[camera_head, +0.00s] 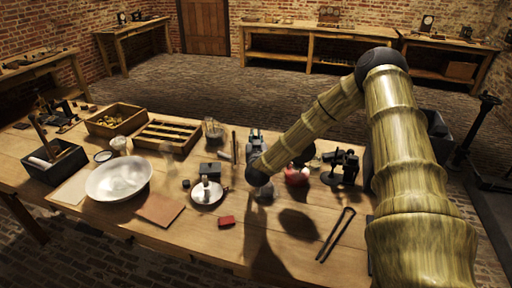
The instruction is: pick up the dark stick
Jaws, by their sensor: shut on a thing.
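A thin dark stick (234,147) shows upright in the picture, just left of my gripper, near the middle of the far half of the wooden table (285,258). My gripper (252,141) is low over the table at the end of my arm and is shut on the stick. The jaws are small and dark here, so the exact grip point is hard to see. I cannot tell whether the stick's lower end touches the table.
A glass jar (213,131) and slotted wooden tray (167,135) stand to the left. A small dish (207,193), dark block (210,169) and white bowl (119,179) are nearer. A red round object (296,175) and black device (343,167) stand right. Black tongs (335,234) lie in front.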

